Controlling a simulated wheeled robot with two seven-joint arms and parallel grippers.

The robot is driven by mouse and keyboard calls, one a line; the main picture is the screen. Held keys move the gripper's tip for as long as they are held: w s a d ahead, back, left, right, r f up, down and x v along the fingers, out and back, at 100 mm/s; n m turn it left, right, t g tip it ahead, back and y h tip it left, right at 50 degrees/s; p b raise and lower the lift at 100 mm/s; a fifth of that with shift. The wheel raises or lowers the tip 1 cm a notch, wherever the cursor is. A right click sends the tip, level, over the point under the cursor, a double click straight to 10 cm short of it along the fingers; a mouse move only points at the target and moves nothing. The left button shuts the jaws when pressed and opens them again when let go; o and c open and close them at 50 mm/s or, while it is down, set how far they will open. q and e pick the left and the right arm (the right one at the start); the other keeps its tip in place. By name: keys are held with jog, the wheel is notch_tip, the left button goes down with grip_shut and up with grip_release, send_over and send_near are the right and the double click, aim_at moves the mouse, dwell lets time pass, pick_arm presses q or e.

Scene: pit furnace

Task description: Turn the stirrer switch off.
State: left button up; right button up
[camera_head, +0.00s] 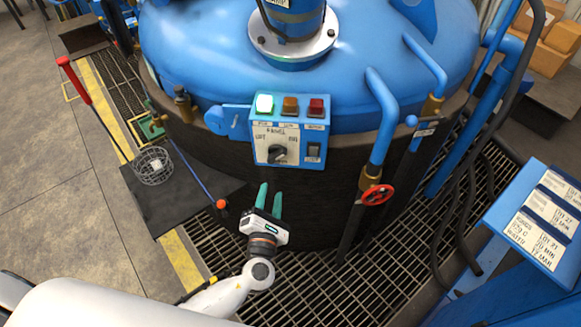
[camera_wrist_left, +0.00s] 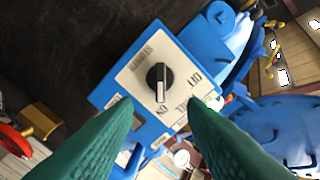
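A blue control box (camera_head: 290,128) with a pale front plate is mounted on the furnace side. Its black rotary switch (camera_head: 278,153) sits at the lower left of the plate, between OFF and ON marks. In the left wrist view the switch (camera_wrist_left: 160,80) shows its white pointer line aimed at the ON mark. My left gripper (camera_head: 270,198) is below the box, apart from it. Its two green fingers are spread and empty, and in the left wrist view they (camera_wrist_left: 160,125) point toward the plate, with the switch beyond their tips. My right gripper is not in view.
A lit green lamp (camera_head: 264,104), an orange lamp (camera_head: 290,106) and a red lamp (camera_head: 316,107) top the box. A rocker switch (camera_head: 314,150) sits right of the rotary switch. A red valve wheel (camera_head: 377,195) and blue pipes stand to the right. Floor grating lies below.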

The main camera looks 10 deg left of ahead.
pick_arm(q)
send_near(276, 160)
jog(key=w, duration=0.4)
jog(key=w+a, duration=0.1)
jog(key=w, duration=0.2)
jog(key=shift+w+r+p, duration=0.1)
jog(key=shift+w+p, duration=0.25)
jog(key=shift+w+a, duration=0.2)
jog(key=shift+w, duration=0.5)
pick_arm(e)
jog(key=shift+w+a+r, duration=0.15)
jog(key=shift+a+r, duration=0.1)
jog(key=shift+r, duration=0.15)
pick_arm(q)
jog(key=shift+c, duration=0.4)
jog(key=c, duration=0.6)
grip_shut()
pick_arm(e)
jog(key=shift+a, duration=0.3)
